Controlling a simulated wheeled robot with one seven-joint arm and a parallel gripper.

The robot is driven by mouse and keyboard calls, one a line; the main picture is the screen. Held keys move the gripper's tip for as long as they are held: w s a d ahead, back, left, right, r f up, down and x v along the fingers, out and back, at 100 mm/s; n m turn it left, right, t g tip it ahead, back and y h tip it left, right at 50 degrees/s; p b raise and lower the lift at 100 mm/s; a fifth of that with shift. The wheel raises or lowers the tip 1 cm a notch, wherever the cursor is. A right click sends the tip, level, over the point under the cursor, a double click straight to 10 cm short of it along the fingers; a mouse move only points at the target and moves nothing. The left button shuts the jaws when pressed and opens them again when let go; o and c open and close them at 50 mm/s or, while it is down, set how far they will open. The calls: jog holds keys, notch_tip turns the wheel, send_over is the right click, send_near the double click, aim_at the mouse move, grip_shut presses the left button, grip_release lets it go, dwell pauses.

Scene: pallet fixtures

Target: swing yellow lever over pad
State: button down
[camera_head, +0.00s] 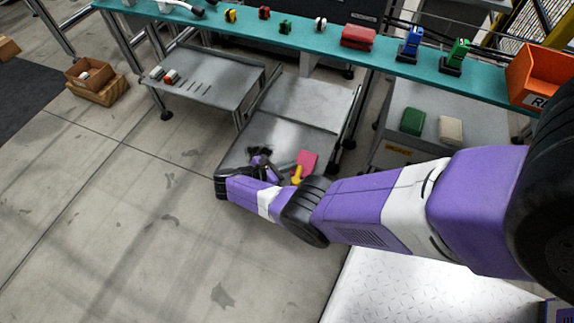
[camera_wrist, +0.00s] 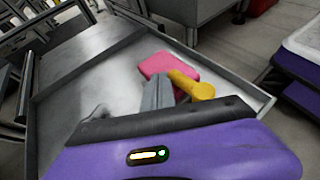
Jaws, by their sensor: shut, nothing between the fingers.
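The yellow lever (camera_wrist: 190,84) lies to the right of my fingertips in the wrist view, with its rounded knob toward the right. It also shows in the head view (camera_head: 297,175), beside the pink pad (camera_head: 307,160). In the wrist view the pink pad (camera_wrist: 163,65) lies just beyond my fingertips, and the lever overlaps its near right edge. My gripper (camera_wrist: 158,78) is shut and empty, its grey fingers close to the lever; I cannot tell whether they touch it. The lever's left end and pivot are partly hidden.
The pad and lever are on a grey metal tray (camera_wrist: 95,75) with a raised rim. In the head view, a teal shelf (camera_head: 230,28) with several small items runs above it.

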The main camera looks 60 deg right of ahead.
jog(key=shift+s+d, duration=0.2)
dwell(0.3)
dwell(0.3)
